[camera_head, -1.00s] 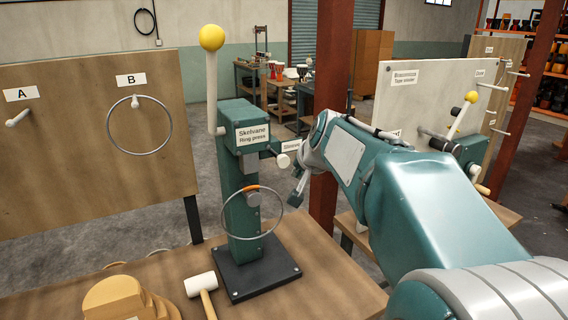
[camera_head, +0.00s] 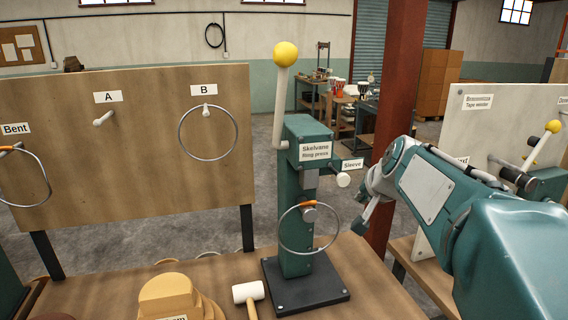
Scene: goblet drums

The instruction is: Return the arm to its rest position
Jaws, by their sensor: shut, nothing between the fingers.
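My teal and grey arm comes in from the right edge of the head view and bends down at its wrist. My gripper (camera_head: 362,222) hangs at the wrist's end, shut and empty, its fingers small and partly turned away. It appears right of the teal ring press (camera_head: 296,220), with a visible gap between them. The press has a raised lever with a yellow knob (camera_head: 286,54) and stands on a black base plate. A metal ring (camera_head: 282,240) with an orange mark hangs at the front of the press.
A wooden board (camera_head: 75,160) holds a ring on peg B (camera_head: 206,106), an empty peg A (camera_head: 103,118) and a ring at Bent. A mallet (camera_head: 247,292) and wooden blocks (camera_head: 168,292) lie on the bench. A red post (camera_head: 398,90) and white board (camera_head: 480,110) stand near my arm.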

